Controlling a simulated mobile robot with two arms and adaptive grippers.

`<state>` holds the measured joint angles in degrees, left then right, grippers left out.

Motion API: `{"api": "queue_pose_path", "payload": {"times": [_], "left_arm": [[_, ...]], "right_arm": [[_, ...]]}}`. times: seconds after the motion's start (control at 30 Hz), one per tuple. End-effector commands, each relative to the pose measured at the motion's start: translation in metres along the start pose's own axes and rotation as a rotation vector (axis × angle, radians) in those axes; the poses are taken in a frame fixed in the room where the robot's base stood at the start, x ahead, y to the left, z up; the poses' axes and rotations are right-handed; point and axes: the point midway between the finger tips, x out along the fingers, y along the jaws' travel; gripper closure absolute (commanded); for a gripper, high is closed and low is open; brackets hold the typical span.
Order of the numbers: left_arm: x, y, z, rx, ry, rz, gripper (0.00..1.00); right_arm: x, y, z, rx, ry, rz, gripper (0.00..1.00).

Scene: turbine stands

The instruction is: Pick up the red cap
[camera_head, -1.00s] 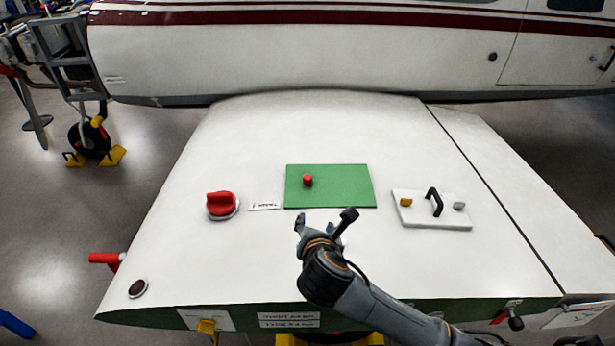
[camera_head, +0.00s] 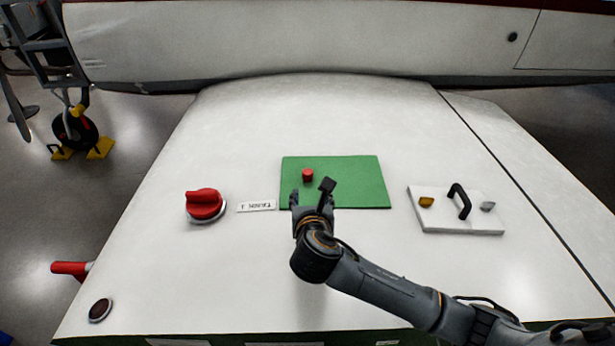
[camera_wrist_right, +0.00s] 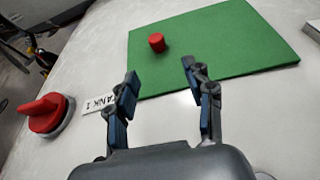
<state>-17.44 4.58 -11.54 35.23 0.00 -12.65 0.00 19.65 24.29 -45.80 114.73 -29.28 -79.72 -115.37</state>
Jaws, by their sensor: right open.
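A small red cylindrical cap (camera_head: 308,175) stands on the green mat (camera_head: 355,180), near its left side, on the white wing. It also shows in the right wrist view (camera_wrist_right: 157,43), beyond the fingers. A larger red cap with a raised grip (camera_head: 204,203) sits on a round ring left of the mat; it shows at the left of the wrist view (camera_wrist_right: 46,115). My right gripper (camera_head: 312,190) is at the near edge of the mat, just short of the small red cap. Its two fingers (camera_wrist_right: 158,84) are apart, with nothing between them. My left gripper is not in view.
A white label (camera_head: 256,206) lies between the larger red cap and the mat. A white plate (camera_head: 450,222) with a black handle and two small knobs lies to the right. The wing surface (camera_head: 300,115) beyond the mat is clear, up to the aircraft body.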

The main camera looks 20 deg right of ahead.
Motion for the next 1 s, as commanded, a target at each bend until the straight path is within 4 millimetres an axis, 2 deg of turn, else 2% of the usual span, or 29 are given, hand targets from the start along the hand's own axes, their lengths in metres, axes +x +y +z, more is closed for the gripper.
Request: {"api": "queue_pose_path", "payload": {"times": [0.3,0.4,0.67,1.0], "left_arm": [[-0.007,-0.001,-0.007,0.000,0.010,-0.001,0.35],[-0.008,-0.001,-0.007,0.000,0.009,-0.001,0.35],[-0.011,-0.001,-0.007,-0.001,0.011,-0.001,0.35],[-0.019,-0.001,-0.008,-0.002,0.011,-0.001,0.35]], "right_arm": [[0.059,0.000,0.002,0.001,0.001,-0.003,0.48],[0.070,0.000,0.002,0.003,0.000,-0.002,0.48],[0.085,0.002,0.003,0.002,0.001,-0.001,0.48],[0.124,0.005,0.004,0.003,0.001,-0.001,0.48]]}}
